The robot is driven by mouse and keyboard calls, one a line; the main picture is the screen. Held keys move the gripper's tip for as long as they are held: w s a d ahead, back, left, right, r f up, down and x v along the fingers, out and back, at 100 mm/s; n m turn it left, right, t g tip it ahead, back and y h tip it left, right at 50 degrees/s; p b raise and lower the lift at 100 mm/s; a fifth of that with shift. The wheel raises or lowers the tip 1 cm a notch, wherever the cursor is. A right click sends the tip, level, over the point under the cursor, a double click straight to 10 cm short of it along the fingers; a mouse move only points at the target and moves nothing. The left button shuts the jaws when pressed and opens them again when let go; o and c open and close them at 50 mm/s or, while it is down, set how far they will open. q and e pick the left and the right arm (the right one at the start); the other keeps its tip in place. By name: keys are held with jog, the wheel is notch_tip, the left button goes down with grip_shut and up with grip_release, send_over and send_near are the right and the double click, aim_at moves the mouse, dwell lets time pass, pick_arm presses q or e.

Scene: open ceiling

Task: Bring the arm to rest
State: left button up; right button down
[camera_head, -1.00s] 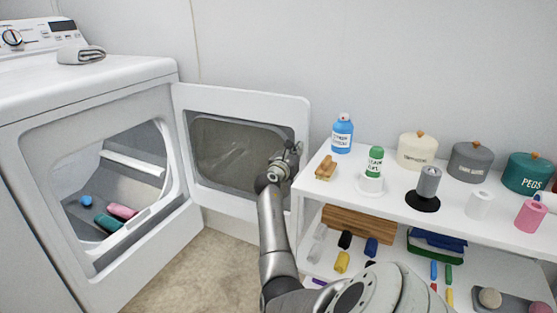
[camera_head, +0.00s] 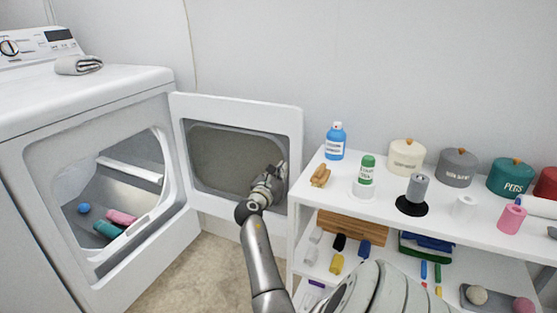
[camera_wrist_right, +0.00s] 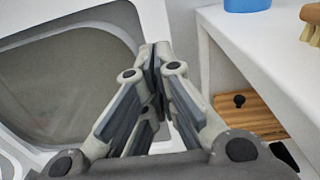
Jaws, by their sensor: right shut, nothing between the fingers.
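My right arm reaches up from the bottom middle of the head view. Its gripper (camera_head: 272,180) is in front of the open dryer door (camera_head: 297,150), near the door's free edge. In the right wrist view the fingers of the right gripper (camera_wrist_right: 155,60) are together at the tips, with nothing between them. The dryer door also shows in that view, at the left (camera_wrist_right: 155,18). Whether the gripper touches the door I cannot tell. My left gripper is not in view.
The dryer (camera_head: 100,82) stands open at left, with a pink roll (camera_head: 121,217), a teal roll (camera_head: 107,229) and a blue ball (camera_head: 84,208) inside. A white shelf (camera_head: 335,184) with bottles and canisters stands close to the right. Bare floor (camera_head: 190,268) lies between them.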

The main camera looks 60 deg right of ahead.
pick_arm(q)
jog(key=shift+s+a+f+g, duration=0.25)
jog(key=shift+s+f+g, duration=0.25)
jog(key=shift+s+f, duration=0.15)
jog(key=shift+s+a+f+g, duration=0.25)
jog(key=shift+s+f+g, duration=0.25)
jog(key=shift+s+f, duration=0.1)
pick_arm(e)
jog(key=shift+s+a, duration=0.15)
jog(key=shift+a, duration=1.1)
